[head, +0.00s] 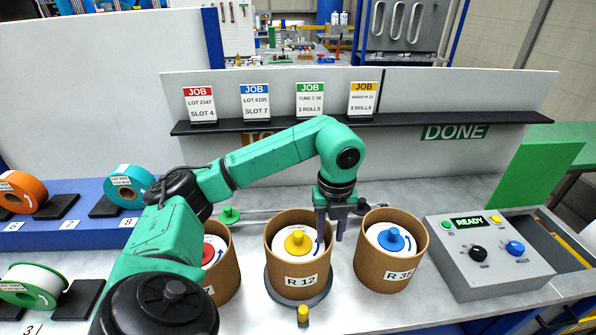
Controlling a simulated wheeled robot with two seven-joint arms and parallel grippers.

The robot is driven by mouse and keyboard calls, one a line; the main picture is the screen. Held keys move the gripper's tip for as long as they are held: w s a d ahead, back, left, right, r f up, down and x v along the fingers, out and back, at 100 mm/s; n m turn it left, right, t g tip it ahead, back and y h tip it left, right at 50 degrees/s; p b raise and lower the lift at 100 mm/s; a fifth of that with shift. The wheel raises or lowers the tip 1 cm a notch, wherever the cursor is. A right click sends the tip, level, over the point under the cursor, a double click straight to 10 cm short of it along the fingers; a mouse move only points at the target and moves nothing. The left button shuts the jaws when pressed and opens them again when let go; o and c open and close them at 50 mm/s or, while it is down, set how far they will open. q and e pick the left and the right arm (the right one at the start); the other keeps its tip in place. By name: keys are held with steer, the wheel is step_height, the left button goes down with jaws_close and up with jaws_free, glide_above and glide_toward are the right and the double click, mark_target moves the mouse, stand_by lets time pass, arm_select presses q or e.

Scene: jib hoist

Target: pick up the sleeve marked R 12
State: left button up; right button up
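The sleeve marked R 12 (280,272) is an open brown cardboard tube with a white label. It stands upright on a dark round base, and a white roll with a yellow knob (298,238) sits inside. My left gripper (331,238) points down at its right rim. Its two dark fingers are apart, one over the sleeve's opening and one beyond the wall on the right. I see no clear contact. My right gripper is not in view.
The R 35 sleeve (377,275) with a blue knob stands close on the right. Another sleeve (224,278) with a red knob stands left, partly behind my arm. A control box (487,275) showing READY is farther right. A shelf with job cards (350,124) runs behind.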

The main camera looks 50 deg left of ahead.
arm_select(q)
jaws_close()
stand_by(1.3)
